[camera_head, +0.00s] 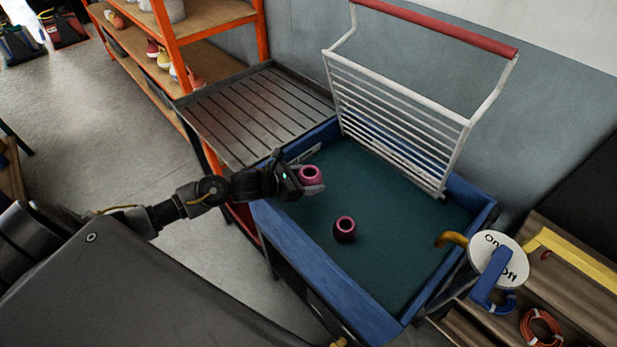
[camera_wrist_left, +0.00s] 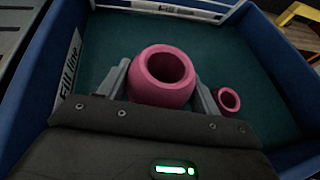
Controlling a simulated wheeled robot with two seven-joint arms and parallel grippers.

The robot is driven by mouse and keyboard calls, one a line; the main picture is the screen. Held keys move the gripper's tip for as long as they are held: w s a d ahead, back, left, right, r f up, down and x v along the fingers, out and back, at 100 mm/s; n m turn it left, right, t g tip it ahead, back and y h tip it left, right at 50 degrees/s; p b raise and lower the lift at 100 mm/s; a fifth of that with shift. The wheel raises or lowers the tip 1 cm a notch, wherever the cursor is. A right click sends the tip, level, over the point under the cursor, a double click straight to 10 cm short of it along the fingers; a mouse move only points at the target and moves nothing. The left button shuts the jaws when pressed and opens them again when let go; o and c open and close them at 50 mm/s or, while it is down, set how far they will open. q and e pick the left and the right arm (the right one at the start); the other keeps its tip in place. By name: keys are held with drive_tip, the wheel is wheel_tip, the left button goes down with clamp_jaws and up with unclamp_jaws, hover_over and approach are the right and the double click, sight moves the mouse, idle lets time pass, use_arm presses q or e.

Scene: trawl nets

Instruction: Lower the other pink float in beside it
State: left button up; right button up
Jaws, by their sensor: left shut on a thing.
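My left gripper (camera_head: 304,182) is shut on a pink float (camera_head: 310,174), a round ring-like piece with a dark hole. It holds the float over the left part of the blue-walled tub (camera_head: 318,266). In the left wrist view the held float (camera_wrist_left: 162,78) sits between the two grey fingers, its hole facing the camera. The other pink float (camera_head: 345,229) rests inside the tub, to the right of and nearer than the held one. It also shows in the left wrist view (camera_wrist_left: 229,99), right of the gripper and apart from the held float. My right gripper is not in view.
A white wire rack with a red bar (camera_head: 435,27) stands up at the tub's back. A slatted metal drainboard (camera_head: 255,112) adjoins the tub's left. A round on/off sign (camera_head: 497,258) and a yellow spout (camera_head: 451,239) are at its right. The tub's middle is open.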

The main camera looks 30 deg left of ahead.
use_arm(q)
drive_tip(key=o, duration=1)
drive_tip(key=shift+o, duration=0.3)
drive_tip(key=shift+o, duration=0.3)
drive_tip(key=shift+o, duration=0.9)
wheel_tip(320, 180, up, 16)
drive_tip(key=p, duration=0.9)
